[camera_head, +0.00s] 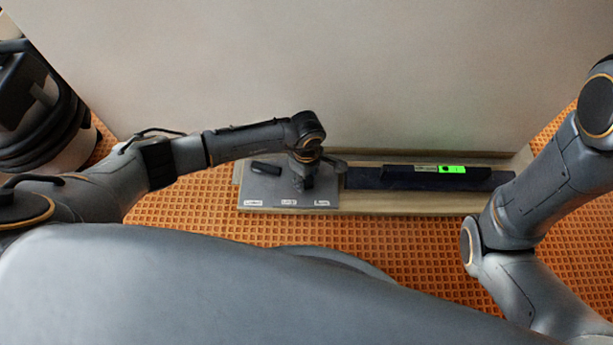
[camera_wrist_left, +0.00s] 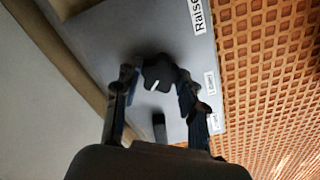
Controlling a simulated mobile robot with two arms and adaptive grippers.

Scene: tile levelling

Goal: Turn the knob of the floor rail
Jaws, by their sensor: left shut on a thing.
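The floor rail (camera_head: 420,206) is a low wooden base along the foot of the pale wall in the head view. A grey plate (camera_head: 262,190) with several white labels covers its left end. A black knob (camera_wrist_left: 160,71) with a white pointer mark stands on the plate in the left wrist view. My left gripper (camera_head: 304,182) is over the plate, pointing down, and hides the knob in the head view. In the left wrist view its two fingers (camera_wrist_left: 157,80) are on either side of the knob, shut on it. My right gripper is out of view.
A dark bar with a lit green display (camera_head: 451,169) lies along the rail right of the plate. A small black handle-like piece (camera_head: 265,168) is on the plate, left of my gripper. Orange textured floor (camera_head: 370,235) lies in front. A dark machine with a hose (camera_head: 40,110) stands far left.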

